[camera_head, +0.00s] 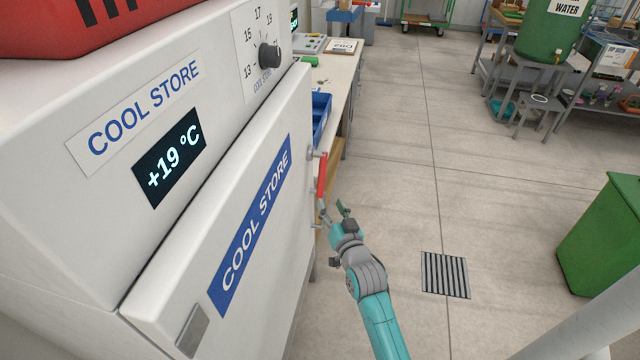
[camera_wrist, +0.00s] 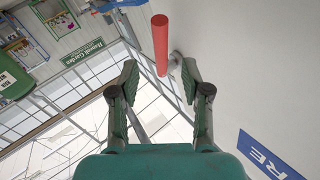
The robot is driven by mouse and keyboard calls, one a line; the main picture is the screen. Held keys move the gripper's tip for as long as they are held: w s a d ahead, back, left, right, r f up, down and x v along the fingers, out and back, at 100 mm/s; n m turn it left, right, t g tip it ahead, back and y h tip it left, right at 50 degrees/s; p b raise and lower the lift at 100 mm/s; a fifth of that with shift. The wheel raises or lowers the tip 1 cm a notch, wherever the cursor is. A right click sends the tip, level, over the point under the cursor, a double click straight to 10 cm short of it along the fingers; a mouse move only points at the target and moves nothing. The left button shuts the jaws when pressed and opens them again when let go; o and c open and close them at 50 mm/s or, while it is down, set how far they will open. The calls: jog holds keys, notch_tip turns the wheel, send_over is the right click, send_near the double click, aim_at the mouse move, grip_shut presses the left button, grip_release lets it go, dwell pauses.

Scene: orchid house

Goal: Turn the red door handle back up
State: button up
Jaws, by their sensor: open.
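The red door handle (camera_head: 321,178) is on the outer edge side of the white cool store door (camera_head: 285,215). In the head view the red bar runs downward from a small grey mount. In the wrist view the red handle (camera_wrist: 160,45) shows just past and between the fingertips, with its grey mount on the right. My gripper (camera_head: 335,211) is open beside the lower end of the handle. In the wrist view my gripper (camera_wrist: 160,78) has its two fingers apart with nothing held between them. I cannot tell whether the fingers touch the bar.
The cool store has a +19 °C display (camera_head: 169,157) and a dial (camera_head: 269,55). Behind it stands a bench with a blue bin (camera_head: 320,115). A green bin (camera_head: 605,235) stands at the right, and a floor grate (camera_head: 445,275) lies in the open floor between.

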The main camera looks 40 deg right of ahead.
aim_at(322, 187)
jog(key=x, duration=0.9)
jog(key=shift+w, duration=0.2)
grip_shut()
